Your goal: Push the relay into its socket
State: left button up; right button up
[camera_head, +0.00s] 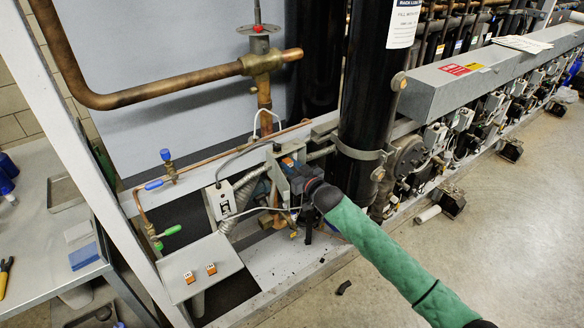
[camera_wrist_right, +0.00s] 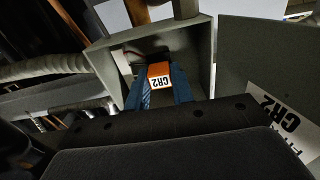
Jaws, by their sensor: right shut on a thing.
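My right gripper (camera_head: 300,180) is at the small grey box (camera_head: 278,172) on the rack frame, its green-sleeved arm coming from the lower right. In the right wrist view, the blue fingers (camera_wrist_right: 160,92) are shut on the orange relay (camera_wrist_right: 158,70), which bears a white CR2 label. The relay is at the mouth of the open grey box (camera_wrist_right: 207,60). The socket is hidden behind the relay and fingers, and I cannot tell how deep the relay sits. My left gripper is in neither view.
The box's open door (camera_wrist_right: 262,55), with a CR2 label (camera_wrist_right: 280,118), stands to the right. Two orange-topped pieces (camera_head: 201,273) rest on a grey shelf (camera_head: 208,255) at the lower left. A thick black cylinder (camera_head: 368,90) stands close right of the gripper.

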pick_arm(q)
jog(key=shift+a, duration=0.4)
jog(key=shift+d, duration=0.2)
pick_arm(e)
jog(key=shift+w+a, duration=0.15)
jog(key=shift+w, duration=0.05)
jog(key=shift+w, duration=0.1)
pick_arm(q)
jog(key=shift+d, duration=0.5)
